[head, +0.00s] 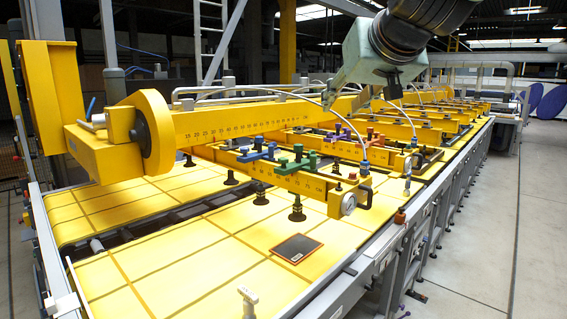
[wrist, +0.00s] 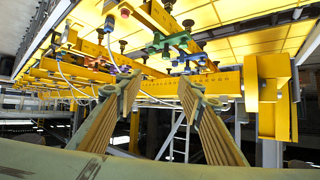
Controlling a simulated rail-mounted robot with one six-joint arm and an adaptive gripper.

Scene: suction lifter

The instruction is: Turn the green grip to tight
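The green grip (head: 297,160) sits on the top of the nearest yellow cross beam (head: 312,184), just right of a blue grip (head: 262,152). In the wrist view, which looks upside down, the green grip (wrist: 176,42) shows beyond my fingers, near the top middle. My gripper (head: 360,97) hangs above and behind the beam, up and right of the green grip and apart from it. In the wrist view the two ribbed fingers of my gripper (wrist: 156,90) stand wide apart with nothing between them. I cannot make out tight markings.
A purple grip (head: 336,136) and a red grip (head: 372,134) sit on the beam behind. A long yellow main beam (head: 240,122) and looping hoses lie close to my gripper. Suction cups (head: 297,212) hang under the near beam. A dark panel (head: 297,248) lies on the yellow table.

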